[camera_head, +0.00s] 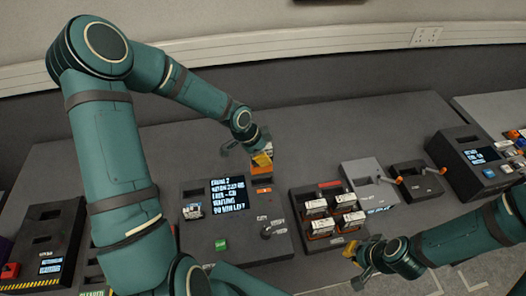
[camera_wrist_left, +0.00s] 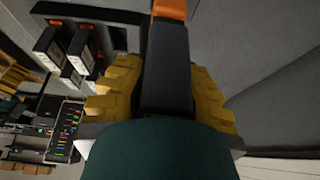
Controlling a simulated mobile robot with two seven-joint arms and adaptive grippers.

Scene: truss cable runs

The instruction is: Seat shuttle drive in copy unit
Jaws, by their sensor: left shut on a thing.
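The copy unit (camera_head: 207,245) is a dark console with a lit text screen, a green button and a knob. My left gripper (camera_head: 262,159) is at the console's back right corner, shut on a dark piece with an orange end, which looks like the shuttle drive (camera_wrist_left: 167,60). In the left wrist view the yellow finger pads (camera_wrist_left: 165,95) press on both sides of it. Whether its lower end touches the console is hidden. My right gripper (camera_head: 362,262) looks open and empty, at the front right.
A dark tray (camera_head: 308,198) with several white-labelled drives stands right of the console. Beyond it are a grey unit (camera_head: 364,177), a small dark unit with orange handles (camera_head: 415,180) and another screen unit (camera_head: 478,180). The table behind my left gripper is clear.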

